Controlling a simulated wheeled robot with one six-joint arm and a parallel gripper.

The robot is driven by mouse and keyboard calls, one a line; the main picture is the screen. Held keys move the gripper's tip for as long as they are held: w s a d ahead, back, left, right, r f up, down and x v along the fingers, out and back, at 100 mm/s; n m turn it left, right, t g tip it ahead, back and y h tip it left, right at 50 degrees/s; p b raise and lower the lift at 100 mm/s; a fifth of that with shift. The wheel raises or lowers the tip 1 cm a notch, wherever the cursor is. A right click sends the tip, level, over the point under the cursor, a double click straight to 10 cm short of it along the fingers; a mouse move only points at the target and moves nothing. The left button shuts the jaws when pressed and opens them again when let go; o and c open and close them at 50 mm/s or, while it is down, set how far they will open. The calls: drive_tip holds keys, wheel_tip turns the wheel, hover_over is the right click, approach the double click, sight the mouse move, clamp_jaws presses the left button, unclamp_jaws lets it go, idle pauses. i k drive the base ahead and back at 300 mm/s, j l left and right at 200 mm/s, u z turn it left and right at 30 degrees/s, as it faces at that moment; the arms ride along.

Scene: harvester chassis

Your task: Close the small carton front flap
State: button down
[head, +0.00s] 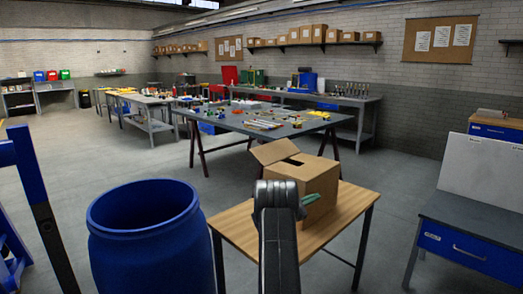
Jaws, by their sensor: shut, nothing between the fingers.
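The small carton (322,180) is a brown cardboard box on a small wood-topped table (237,220). One flap (273,152) sticks out, raised, at its upper left. A dark opening shows in its top beside that flap. My dark arm stands upright in front of the carton and hides its lower left part. My gripper (309,200) shows only in part, as a greenish tip to the right of the arm, in front of the carton's near side. It looks shut and empty; whether it touches the carton I cannot tell.
A blue open barrel (150,240) stands close on the left of the small table. A grey bench with a blue drawer (468,247) stands on the right. Behind is a large table (250,122) with many small parts. Clear floor lies between the small table and the right bench.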

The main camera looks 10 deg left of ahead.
sight(267, 155)
drive_tip(key=i+j+u, duration=0.25)
drive_tip(key=i+j, duration=0.2)
drive_tip(key=i, duration=0.2)
drive_tip(key=i+l+u, duration=0.35)
drive_tip(key=i+l, duration=0.1)
drive_tip(key=i, duration=0.1)
